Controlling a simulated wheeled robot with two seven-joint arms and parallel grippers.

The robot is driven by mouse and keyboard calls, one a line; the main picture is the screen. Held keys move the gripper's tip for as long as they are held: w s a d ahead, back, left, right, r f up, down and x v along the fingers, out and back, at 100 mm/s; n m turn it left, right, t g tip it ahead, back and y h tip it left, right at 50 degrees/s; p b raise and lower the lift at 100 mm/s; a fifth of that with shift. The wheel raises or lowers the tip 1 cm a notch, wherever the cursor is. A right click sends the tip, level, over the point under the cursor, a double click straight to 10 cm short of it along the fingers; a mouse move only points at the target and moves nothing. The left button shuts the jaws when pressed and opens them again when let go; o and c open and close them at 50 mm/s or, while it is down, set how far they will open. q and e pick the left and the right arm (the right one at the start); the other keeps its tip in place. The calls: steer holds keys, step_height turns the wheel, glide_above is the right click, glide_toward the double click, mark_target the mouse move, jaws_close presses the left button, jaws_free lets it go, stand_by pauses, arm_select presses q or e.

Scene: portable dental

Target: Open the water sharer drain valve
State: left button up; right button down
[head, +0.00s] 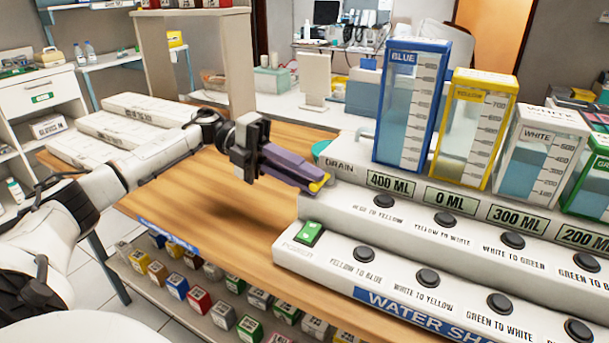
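The water sharer (345,238) is a white stepped console on the wooden table, with black round buttons and a green switch (309,233) at its left end. A teal rounded part, apparently the drain valve (321,151), shows at the console's back left beside the "DRAIN" label; it is partly hidden. My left gripper (321,184) has purple fingers with yellow tips, pointing right toward the console's left end. The fingers lie together with no visible gap and nothing seen between them. The tips are just in front of the teal part; I cannot tell whether they touch anything. My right gripper is out of view.
Blue (410,105), yellow (473,130), white (540,155) and green (590,180) framed water tanks stand on the console. Labels read 400 ML, 0 ML, 300 ML and 200 ML. Wooden table (190,200) left of the console is clear. White boxes (115,130) lie farther back.

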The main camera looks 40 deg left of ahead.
arm_select(q)
steer(key=shift+o, duration=0.2)
steer(key=shift+a, duration=0.1)
steer(key=v, duration=1)
stand_by(0.4)
